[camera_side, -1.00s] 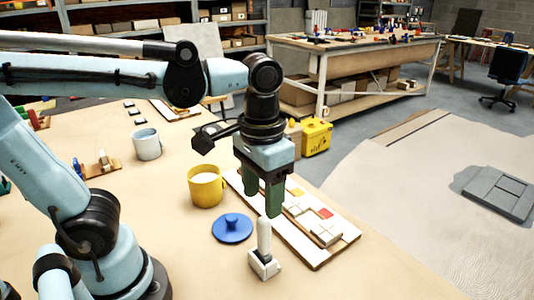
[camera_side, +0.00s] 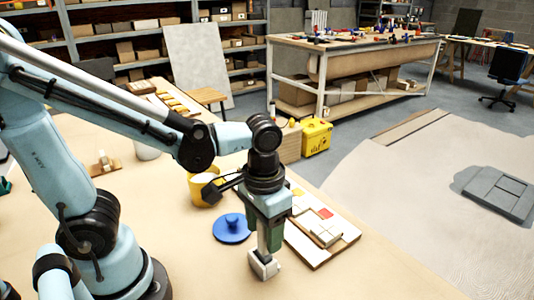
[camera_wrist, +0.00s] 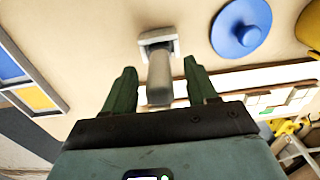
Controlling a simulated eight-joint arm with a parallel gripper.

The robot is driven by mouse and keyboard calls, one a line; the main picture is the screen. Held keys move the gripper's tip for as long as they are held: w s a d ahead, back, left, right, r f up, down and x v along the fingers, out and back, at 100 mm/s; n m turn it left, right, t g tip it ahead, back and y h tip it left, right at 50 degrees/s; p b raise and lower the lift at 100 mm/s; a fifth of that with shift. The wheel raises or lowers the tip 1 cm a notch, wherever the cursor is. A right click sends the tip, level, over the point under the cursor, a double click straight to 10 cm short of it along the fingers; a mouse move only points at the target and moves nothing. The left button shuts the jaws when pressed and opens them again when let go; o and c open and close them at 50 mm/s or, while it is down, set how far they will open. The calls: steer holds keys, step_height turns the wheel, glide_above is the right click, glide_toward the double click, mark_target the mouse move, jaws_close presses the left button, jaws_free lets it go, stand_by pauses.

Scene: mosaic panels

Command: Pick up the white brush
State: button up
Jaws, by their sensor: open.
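The white brush (camera_side: 264,264) stands upright on the table near its front edge in the side view, its wide head down and its handle up. My gripper (camera_side: 268,244) is over it, pointing down, with its green fingers on both sides of the handle. In the wrist view the brush (camera_wrist: 158,75) lies between the two open fingers of my gripper (camera_wrist: 160,82), with gaps visible on both sides of the handle. The side view hides most of the handle behind the fingers.
A blue lid with a knob (camera_side: 231,228) lies just left of the brush. A board with mosaic tiles (camera_side: 322,240) lies to the right, close to my gripper. The table in front left is clear.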

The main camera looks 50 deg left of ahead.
steer(key=shift+f, duration=0.25)
steer(key=c, duration=1.1)
steer(key=shift+o, duration=0.2)
steer(key=shift+r, duration=0.2)
steer(key=shift+r, duration=0.8)
steer(key=r, duration=0.2)
steer(key=shift+s+d+r, duration=0.35)
steer(key=s+d+r, duration=0.6)
steer(key=s+d, duration=0.1)
steer(key=s, duration=0.1)
steer(key=shift+r, duration=0.2)
